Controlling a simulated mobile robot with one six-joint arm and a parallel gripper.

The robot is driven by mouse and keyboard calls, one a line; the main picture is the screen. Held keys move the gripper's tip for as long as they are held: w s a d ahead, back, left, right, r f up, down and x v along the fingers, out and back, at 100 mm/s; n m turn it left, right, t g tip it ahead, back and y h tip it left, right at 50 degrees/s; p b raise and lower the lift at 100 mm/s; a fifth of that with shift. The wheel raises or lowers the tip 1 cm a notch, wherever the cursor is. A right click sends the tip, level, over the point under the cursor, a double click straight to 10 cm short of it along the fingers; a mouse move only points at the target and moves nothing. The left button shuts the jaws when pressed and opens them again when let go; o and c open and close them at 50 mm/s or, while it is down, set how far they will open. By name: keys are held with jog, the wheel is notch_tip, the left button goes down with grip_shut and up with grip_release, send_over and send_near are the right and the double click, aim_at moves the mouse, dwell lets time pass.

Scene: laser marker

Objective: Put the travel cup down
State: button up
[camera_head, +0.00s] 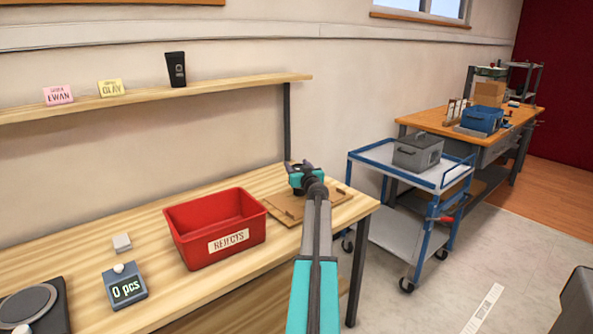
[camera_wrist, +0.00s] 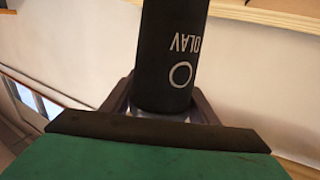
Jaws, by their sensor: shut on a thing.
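A black travel cup (camera_wrist: 172,50) with a pale ring and the upside-down lettering OLAV fills the middle of the wrist view. My gripper (camera_wrist: 165,112) is shut on it, with a dark finger on either side of the cup. In the head view my gripper (camera_head: 303,170) is above the right part of the wooden workbench, and I cannot make out the held cup there. Another black cup (camera_head: 176,70) stands upright on the wall shelf (camera_head: 230,85), right of a pink card (camera_head: 58,95) and a yellow card (camera_head: 111,88) with names.
A red REJECTS bin (camera_head: 190,250) stands on the bench left of my arm. A wooden board (camera_head: 285,212) lies below my gripper. A counter reading 0 pcs (camera_head: 124,288) is at the front left. A blue-framed cart (camera_head: 375,155) stands to the right. The shelf's right end is clear.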

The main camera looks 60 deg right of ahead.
jog(key=shift+f, duration=0.2)
jog(key=o, duration=0.7)
jog(key=shift+a, duration=0.1)
jog(key=p+v, duration=0.2)
jog(key=v, duration=1)
dwell(0.4)
jog(key=shift+r, duration=0.1)
dwell(0.6)
